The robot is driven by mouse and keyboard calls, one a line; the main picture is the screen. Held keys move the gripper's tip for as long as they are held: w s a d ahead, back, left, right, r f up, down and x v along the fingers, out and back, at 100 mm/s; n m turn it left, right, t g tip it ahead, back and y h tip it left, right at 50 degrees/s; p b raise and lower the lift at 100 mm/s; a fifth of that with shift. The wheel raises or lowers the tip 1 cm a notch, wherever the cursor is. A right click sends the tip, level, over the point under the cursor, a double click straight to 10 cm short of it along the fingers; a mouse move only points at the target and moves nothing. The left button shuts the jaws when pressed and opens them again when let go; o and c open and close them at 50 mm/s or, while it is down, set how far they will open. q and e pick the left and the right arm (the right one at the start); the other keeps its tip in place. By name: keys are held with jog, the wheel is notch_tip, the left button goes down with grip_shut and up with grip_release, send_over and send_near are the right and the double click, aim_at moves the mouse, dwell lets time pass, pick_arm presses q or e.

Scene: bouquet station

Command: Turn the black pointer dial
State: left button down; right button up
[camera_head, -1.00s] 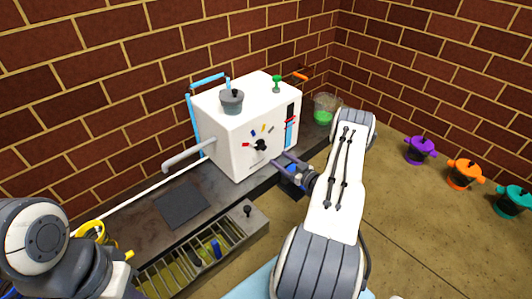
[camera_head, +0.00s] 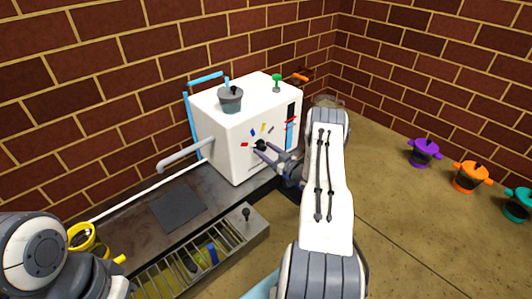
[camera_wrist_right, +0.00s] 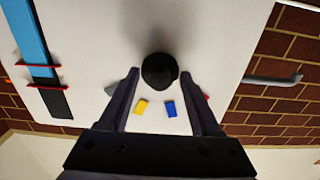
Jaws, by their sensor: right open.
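The black pointer dial (camera_head: 260,144) is on the front face of the white box machine (camera_head: 225,150), with small coloured marks around it. In the right wrist view the dial (camera_wrist_right: 159,70) is a round black knob against the white face. My right gripper (camera_head: 262,149) is at the dial, open, and it also shows in the right wrist view (camera_wrist_right: 160,73). Its two fingertips are on either side of the knob, with a visible gap at each side. The dial's pointer direction cannot be made out. My left arm is at the lower left, its jaws not visible.
A grey pot (camera_head: 231,101) and a green knob (camera_head: 277,82) are on the machine's top. A grey spout (camera_head: 184,156) sticks out left. A slatted tray (camera_head: 190,264) is in front. Purple (camera_head: 424,153), orange (camera_head: 471,176) and teal (camera_head: 519,203) pots stand right.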

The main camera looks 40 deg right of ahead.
grip_shut()
jog(key=shift+r, duration=0.1)
jog(key=m+p, duration=0.2)
jog(key=m, duration=0.1)
jog(key=shift+m+p, duration=0.9)
jog(key=shift+m, duration=1.4)
